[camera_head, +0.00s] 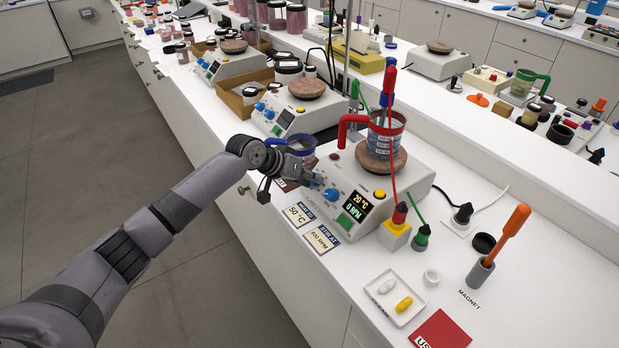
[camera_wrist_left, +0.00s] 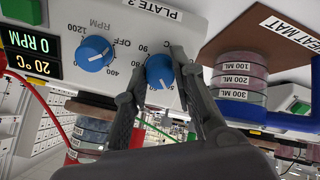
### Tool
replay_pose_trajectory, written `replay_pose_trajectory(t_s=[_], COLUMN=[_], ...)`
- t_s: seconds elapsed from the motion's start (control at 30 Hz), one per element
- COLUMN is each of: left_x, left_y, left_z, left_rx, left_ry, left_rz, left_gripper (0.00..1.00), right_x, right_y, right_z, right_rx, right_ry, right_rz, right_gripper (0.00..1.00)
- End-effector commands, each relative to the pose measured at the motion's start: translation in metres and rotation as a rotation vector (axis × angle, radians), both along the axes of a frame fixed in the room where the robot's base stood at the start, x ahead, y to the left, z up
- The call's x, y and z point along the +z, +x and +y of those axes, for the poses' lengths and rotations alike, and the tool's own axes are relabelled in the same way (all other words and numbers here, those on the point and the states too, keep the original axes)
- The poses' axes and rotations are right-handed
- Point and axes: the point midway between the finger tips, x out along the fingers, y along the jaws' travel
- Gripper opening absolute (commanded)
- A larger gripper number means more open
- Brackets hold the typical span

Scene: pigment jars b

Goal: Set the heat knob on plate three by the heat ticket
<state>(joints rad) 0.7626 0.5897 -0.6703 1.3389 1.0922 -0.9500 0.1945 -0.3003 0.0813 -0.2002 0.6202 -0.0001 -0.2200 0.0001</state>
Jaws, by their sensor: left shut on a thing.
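Plate three (camera_head: 355,180) is a white hotplate on the bench; its screen reads 20 °C and 0 RPM. My left gripper (camera_head: 309,178) is at its front panel. In the wrist view, the left gripper (camera_wrist_left: 160,82) is shut on the blue heat knob (camera_wrist_left: 159,70), one finger on each side. The fingers hide part of its scale. The blue RPM knob (camera_wrist_left: 95,53) is beside it, untouched, under the PLATE 3 label (camera_wrist_left: 152,10). The heat ticket (camera_head: 298,214) reads 50 °C and lies in front of the plate. My right gripper is out of view.
A 200 RPM ticket (camera_head: 322,239) lies next to the heat ticket. A beaker (camera_head: 384,138) with a red handle stands on the plate's top. Another hotplate (camera_head: 297,108) stands behind. A white tray (camera_head: 394,297) and a magnet wand (camera_head: 514,222) are at the front right.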

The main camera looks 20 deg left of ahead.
Motion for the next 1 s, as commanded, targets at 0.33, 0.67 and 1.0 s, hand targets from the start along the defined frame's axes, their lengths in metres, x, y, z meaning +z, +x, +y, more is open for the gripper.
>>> replay_pose_trajectory(t_s=[0.33,0.67,1.0], left_x=[-0.002,-0.001,0.012], left_y=[-0.001,0.0,-0.01], left_z=[0.0,0.0,0.009], left_rx=[0.0,0.001,0.001], left_ry=[0.001,-0.001,0.002], left_rz=[0.005,0.003,0.001], left_gripper=[0.32,0.45,0.45], right_x=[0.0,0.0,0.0], right_y=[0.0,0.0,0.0], right_z=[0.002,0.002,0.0], right_rx=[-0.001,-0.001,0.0], right_ry=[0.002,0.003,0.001], right_rz=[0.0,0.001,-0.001], right_gripper=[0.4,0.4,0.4])
